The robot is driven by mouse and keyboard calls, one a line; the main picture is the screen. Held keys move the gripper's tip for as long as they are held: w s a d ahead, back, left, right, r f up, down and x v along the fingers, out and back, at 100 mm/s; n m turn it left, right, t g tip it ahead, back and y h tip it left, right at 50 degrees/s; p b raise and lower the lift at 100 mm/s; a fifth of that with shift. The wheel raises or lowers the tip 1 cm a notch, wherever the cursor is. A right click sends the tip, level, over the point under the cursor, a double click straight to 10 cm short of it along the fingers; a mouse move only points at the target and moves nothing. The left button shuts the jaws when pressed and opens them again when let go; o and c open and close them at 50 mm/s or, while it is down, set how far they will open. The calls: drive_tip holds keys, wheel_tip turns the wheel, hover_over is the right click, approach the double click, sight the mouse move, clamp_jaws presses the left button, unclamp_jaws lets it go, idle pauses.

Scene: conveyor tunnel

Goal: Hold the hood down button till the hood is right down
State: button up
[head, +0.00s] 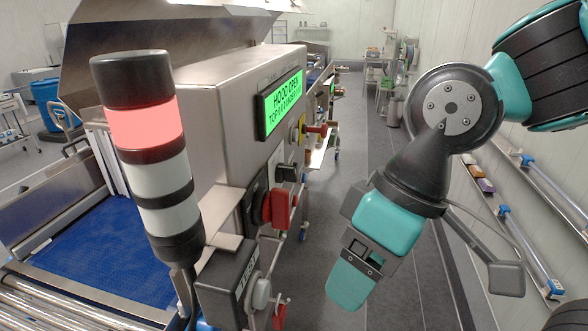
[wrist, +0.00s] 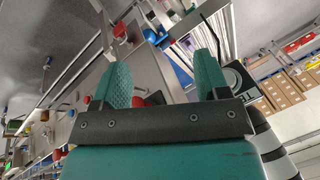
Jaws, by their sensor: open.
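My gripper (head: 350,287) hangs in the aisle to the right of the machine's control face, apart from it, in the head view. In the wrist view its two teal fingers (wrist: 163,66) stand apart with nothing held between them. The metal hood (head: 160,28) is tilted up over the blue belt at the upper left. The green display (head: 283,104) on the steel housing reads "HOOD OPEN" with a second line below. Below it are small controls, among them a red-knobbed one on yellow (head: 316,129). I cannot tell which control is the hood down button.
A stack light (head: 150,160) with its red section lit stands close in front of the machine. Below it is a box marked TEST (head: 228,285) with a grey button. A red switch handle (head: 283,208) juts from the control face. The aisle floor (head: 385,170) is clear.

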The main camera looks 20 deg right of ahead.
clamp_jaws()
idle(1.4)
